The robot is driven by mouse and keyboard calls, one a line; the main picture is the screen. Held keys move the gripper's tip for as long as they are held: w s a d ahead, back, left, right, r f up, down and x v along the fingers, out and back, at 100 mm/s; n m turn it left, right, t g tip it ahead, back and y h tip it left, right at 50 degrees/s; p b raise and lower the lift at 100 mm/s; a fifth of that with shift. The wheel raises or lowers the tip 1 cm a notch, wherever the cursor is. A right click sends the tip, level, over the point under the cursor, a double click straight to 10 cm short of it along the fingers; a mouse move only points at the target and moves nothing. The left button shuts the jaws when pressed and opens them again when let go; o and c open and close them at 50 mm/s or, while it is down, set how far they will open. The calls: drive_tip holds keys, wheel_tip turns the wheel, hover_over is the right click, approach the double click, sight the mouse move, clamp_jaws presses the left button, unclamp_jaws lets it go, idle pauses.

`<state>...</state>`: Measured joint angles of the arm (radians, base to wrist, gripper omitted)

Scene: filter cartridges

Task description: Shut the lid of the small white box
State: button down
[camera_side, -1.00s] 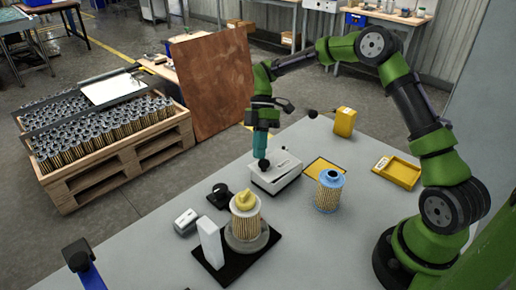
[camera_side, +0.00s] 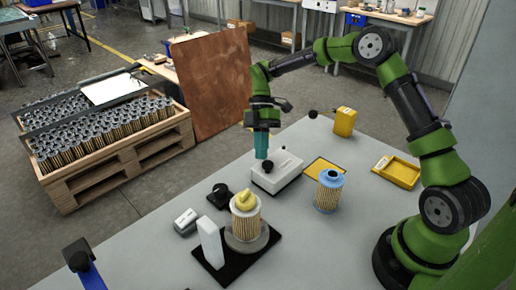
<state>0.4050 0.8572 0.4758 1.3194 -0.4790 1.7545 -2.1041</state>
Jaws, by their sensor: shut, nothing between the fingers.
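The small white box (camera_side: 277,176) stands on the grey table, and its lid looks down flat on top. A black knob (camera_side: 267,165) shows on the near left part of the lid. My gripper (camera_side: 261,156) points down just behind and above the box's left end. Its teal fingers are shut and empty. The fingertips are close to the lid's left edge; I cannot tell whether they touch it.
A filter with a yellow top (camera_side: 245,215) stands in front. A black fixture (camera_side: 220,195) sits left of the box.

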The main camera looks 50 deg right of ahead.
drive_tip(key=w+d+r+m, duration=0.1)
drive_tip(key=w+d+r, duration=0.4)
drive_tip(key=w+r, duration=0.3)
drive_tip(key=s+a+r+m+t+h, duration=0.1)
drive_tip(key=s+a+r+m+t, duration=0.1)
drive_tip(key=s+m, duration=0.5)
drive_tip(key=s+a+r+m+t+h, duration=0.1)
drive_tip(key=s+r+m+t, duration=0.3)
drive_tip(key=s, duration=0.8)
drive_tip(key=s+a+r+m+t, duration=0.2)
drive_tip(key=s+m+t, duration=0.4)
drive_tip(key=s+m, duration=0.3)
drive_tip(key=shift+s+a+r+m+h, duration=0.2)
drive_tip(key=shift+a+r+m+h, duration=0.2)
drive_tip(key=shift+a, duration=0.25)
